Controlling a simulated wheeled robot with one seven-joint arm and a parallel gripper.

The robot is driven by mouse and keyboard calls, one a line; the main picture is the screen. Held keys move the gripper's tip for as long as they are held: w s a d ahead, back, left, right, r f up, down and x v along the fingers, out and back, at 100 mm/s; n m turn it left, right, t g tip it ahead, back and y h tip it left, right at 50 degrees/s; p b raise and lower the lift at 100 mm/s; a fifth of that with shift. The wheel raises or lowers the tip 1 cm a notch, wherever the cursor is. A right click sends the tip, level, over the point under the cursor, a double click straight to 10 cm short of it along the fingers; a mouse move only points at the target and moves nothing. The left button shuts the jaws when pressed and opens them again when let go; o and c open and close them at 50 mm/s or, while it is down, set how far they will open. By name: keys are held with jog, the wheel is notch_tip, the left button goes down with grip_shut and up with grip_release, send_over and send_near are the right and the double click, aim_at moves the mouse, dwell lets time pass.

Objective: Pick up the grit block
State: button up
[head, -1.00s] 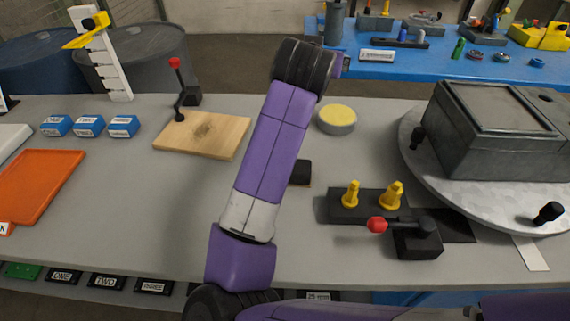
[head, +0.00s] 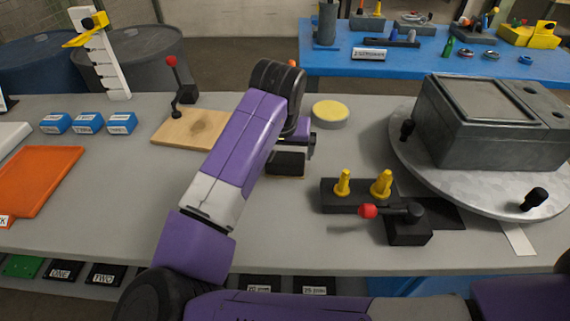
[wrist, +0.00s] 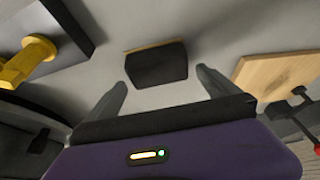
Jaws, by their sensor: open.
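The grit block is a small dark block with a tan edge. In the head view the grit block (head: 287,163) lies on the grey bench, right of my purple arm and partly hidden by it. In the wrist view the grit block (wrist: 157,65) sits ahead of and between the two fingers. My gripper (wrist: 162,80) is open and empty, with a finger to each side of the block's line. In the head view my gripper (head: 308,145) is just above and behind the block, partly hidden by the arm.
A round yellow-topped pad (head: 330,113) stands behind the block. A black fixture with yellow pegs (head: 358,195) and a red-knobbed lever (head: 405,222) are to the right. A wooden board (head: 190,128) is to the left. Bare bench lies in front of the block.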

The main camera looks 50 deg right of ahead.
aim_at(285, 158)
jog(key=x, duration=0.4)
jog(key=shift+s+f, duration=0.15)
jog(key=shift+f, duration=0.1)
jog(key=c, duration=1.3)
jog(key=shift+r, duration=0.1)
notch_tip(285, 158, up, 20)
jog(key=p, duration=0.2)
